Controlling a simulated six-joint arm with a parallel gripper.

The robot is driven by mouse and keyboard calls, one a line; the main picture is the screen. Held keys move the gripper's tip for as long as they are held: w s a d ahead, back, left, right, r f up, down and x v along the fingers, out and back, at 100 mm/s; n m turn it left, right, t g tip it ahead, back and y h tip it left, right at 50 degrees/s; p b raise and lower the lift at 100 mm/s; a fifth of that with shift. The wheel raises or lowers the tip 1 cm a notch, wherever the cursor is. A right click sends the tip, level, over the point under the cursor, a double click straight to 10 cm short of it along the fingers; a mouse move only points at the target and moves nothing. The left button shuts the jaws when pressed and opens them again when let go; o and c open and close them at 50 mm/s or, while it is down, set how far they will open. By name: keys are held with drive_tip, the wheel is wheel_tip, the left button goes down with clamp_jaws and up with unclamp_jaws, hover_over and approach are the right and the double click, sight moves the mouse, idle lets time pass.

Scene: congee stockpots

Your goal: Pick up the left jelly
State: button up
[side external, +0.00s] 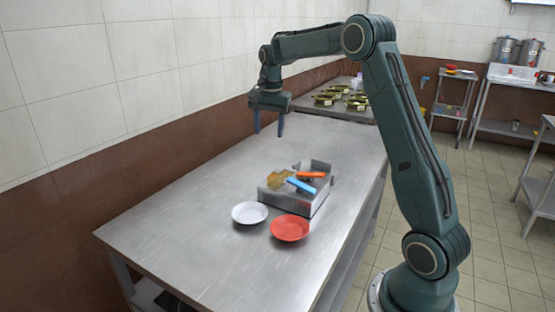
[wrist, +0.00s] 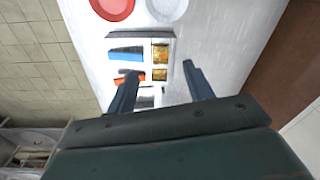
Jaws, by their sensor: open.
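Two yellow-brown jellies sit in a compartment of a grey metal box; one (wrist: 160,52) is nearer the plates and the other (wrist: 159,75) is beside it in the wrist view. In the side external view the jelly (side external: 277,179) shows as a yellowish mass at the left of the metal box (side external: 290,207), and I cannot separate the two there. My gripper (side external: 268,131) is open and empty, pointing down, well above the table and behind the box. In the wrist view its fingertips (wrist: 160,69) appear on either side of the jellies.
A blue-handled utensil (side external: 301,186) and an orange-handled one (side external: 311,174) lie in the box beside the jellies. A white plate (side external: 250,212) and a red plate (side external: 290,228) stand in front. The table's left front is clear; a tiled wall (side external: 100,100) runs along the left.

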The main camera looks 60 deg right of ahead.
drive_tip(key=w+d+f+m, duration=0.1)
drive_tip(key=d+f+m, duration=0.2)
drive_tip(key=d+f, duration=0.3)
drive_tip(key=shift+w+d+f+g, duration=0.3)
drive_tip(key=shift+w+d+g, duration=0.1)
drive_tip(key=shift+d, duration=0.1)
drive_tip(key=shift+f, duration=0.1)
hover_over(275, 176)
drive_tip(key=shift+d+f, duration=0.2)
drive_tip(key=shift+f, duration=3.95)
drive_tip(key=shift+f, duration=0.1)
drive_tip(key=shift+f, duration=2.55)
drive_tip(key=c, duration=0.8)
